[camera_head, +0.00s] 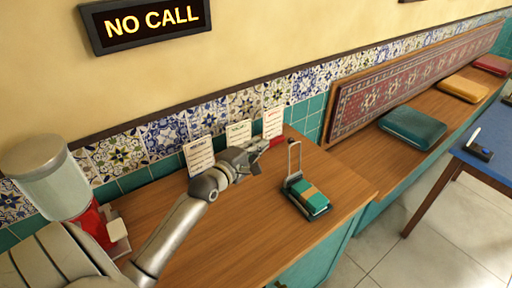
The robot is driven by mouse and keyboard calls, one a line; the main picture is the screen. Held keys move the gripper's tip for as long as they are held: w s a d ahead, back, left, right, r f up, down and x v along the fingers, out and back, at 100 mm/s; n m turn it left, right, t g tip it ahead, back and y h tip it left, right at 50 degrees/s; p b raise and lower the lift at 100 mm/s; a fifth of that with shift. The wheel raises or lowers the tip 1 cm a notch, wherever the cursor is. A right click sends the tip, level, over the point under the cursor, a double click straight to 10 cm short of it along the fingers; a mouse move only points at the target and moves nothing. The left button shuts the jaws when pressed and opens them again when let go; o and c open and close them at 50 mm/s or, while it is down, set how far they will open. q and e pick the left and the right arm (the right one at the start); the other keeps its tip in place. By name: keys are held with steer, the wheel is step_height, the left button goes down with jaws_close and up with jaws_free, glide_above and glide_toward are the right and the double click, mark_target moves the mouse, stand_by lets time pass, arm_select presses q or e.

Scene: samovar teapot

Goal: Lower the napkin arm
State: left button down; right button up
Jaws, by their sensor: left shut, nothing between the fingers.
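The napkin holder (307,198) stands on the wooden counter, right of the middle of the head view. It has a dark base with a stack of teal napkins crossed by a tan band. Its thin metal napkin arm (293,160) stands upright at the back of the holder. My left gripper (262,152) is shut and empty, to the left of the upright arm and apart from it. It is close in front of the small cards by the wall. My right gripper is not in view.
Several printed cards (199,156) stand against the tiled wall behind my gripper. A glass-topped red dispenser (60,180) stands at the left. The counter (235,235) is clear left of the holder. A bench with cushions (412,127) and a blue table (490,140) are at the right.

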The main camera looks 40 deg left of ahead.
arm_select(q)
steer(key=w+d+p, duration=0.2)
steer(key=w+d, duration=0.1)
steer(key=w, duration=0.2)
steer(key=shift+d, duration=0.4)
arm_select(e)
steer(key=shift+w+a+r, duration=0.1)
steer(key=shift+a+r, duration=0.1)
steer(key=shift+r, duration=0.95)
arm_select(q)
steer(key=shift+s+d+r, duration=0.1)
steer(key=shift+r, duration=0.05)
steer(key=s+d+f+m+t+h+b, duration=0.1)
steer(key=s+d+m+t+b, duration=0.1)
steer(key=d+m, duration=0.5)
steer(key=s+d+f+m+t+h+b, duration=0.1)
steer(key=s+d+f+m+h+b, duration=0.1)
steer(key=s+d+m, duration=0.2)
steer(key=shift+d+f+m+t+b, duration=0.2)
steer(key=shift+d+m+t+b, duration=0.2)
steer(key=shift+d+m, duration=1.15)
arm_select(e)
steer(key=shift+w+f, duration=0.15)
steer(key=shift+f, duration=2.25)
